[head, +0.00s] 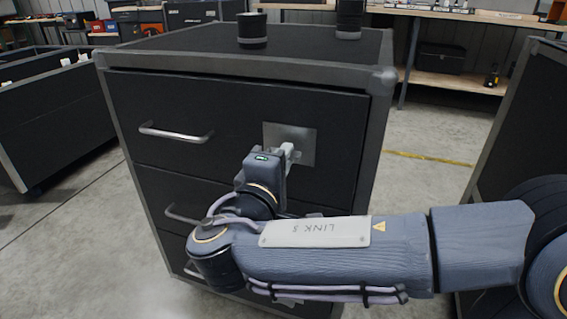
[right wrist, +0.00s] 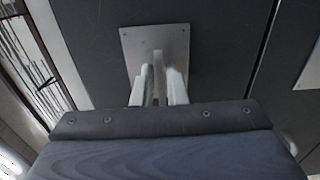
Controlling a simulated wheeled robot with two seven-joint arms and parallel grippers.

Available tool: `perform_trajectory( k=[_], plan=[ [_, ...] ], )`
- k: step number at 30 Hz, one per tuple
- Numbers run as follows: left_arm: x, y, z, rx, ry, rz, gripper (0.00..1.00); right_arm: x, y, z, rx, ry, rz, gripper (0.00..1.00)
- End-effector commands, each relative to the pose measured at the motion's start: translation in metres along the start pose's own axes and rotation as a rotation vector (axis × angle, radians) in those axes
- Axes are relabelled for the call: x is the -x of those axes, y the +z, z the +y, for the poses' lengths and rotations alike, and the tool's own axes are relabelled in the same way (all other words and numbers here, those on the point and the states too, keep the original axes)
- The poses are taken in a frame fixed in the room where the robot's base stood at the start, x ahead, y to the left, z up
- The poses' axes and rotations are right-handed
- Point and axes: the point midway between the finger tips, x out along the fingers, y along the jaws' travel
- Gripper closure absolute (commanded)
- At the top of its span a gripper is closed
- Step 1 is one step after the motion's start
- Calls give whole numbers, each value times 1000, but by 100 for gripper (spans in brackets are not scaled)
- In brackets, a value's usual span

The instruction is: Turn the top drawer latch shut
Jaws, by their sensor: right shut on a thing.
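The black drawer cabinet (head: 235,72) stands in front of me. Its top drawer (head: 230,112) sits flush in the frame and has a bar handle (head: 175,134) at the left. The latch's square metal plate (head: 304,136) is on the right part of that drawer front. It also shows in the right wrist view (right wrist: 176,42). My right gripper (head: 287,156) is at the plate, its fingers shut on the latch lever (right wrist: 158,78). The fingers hide much of the lever, so its exact angle is hard to tell. My left gripper is not in view.
Lower drawers with handles (head: 184,217) are partly hidden by my right arm. Two dark cylindrical things (head: 252,28) stand on the cabinet top. Dark bins (head: 50,120) stand at the left, and a dark cabinet side (head: 530,120) is at the right. Grey floor is clear between.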

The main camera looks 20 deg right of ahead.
Motion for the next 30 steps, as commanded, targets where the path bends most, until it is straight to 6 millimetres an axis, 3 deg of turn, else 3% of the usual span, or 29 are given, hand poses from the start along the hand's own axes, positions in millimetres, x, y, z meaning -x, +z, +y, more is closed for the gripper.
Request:
perform_trajectory(
  k=[17, 18, 22, 30],
  plan=[
    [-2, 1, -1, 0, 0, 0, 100, 0, 0, -1, -34, -2, 0, 100],
    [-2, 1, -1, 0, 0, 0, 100, 0, 0, -1, -34, -2, 0, 86],
    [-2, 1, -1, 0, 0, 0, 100, 0, 0, -1, -34, -1, 0, 71],
    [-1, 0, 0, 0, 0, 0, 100, 1, 0, 0, -34, -1, 0, 71]
  ],
)
